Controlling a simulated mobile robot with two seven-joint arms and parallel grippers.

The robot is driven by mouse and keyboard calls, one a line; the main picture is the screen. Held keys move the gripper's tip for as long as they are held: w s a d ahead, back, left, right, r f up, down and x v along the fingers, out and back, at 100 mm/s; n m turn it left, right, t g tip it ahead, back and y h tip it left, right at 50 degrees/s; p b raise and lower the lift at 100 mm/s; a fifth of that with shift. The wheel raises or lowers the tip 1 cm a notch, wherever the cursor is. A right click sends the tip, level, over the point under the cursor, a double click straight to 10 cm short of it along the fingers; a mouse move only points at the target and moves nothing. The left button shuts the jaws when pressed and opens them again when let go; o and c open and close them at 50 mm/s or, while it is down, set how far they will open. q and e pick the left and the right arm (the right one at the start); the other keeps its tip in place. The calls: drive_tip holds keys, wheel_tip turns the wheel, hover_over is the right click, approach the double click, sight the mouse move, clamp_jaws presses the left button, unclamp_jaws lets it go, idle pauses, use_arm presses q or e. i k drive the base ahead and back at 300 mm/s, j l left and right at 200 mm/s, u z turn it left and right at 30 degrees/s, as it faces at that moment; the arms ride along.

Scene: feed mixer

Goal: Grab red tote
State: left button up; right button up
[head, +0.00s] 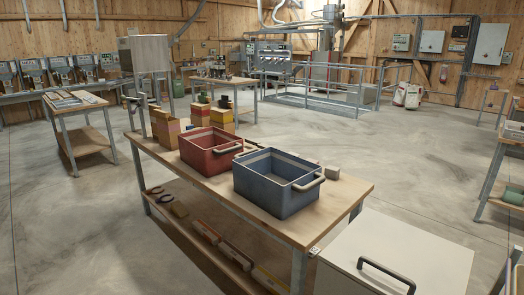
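The red tote (203,155) is an open box with a handle at its right end. It stands upright on a wooden-topped workbench (330,207) in the middle of the head view. A blue-grey tote (272,196) of similar shape stands just in front and to the right of it on the same bench, and the two are close together. The inside of the red tote is only partly visible. Neither of my grippers shows in the head view.
A small grey block (332,172) lies right of the blue-grey tote. A white cabinet (405,250) with a black handle stands at the front right. Concrete floor (420,160) is open beyond the bench.

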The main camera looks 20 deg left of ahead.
sight(211, 152)
drive_tip(key=i+j+z, duration=0.1)
drive_tip(key=j+z, duration=0.15)
drive_tip(key=i+j+z, duration=0.2)
drive_tip(key=j, duration=0.2)
drive_tip(key=j+z, duration=0.55)
drive_tip(key=j, duration=0.85)
drive_tip(key=j+z, duration=0.15)
drive_tip(key=j, duration=2.1)
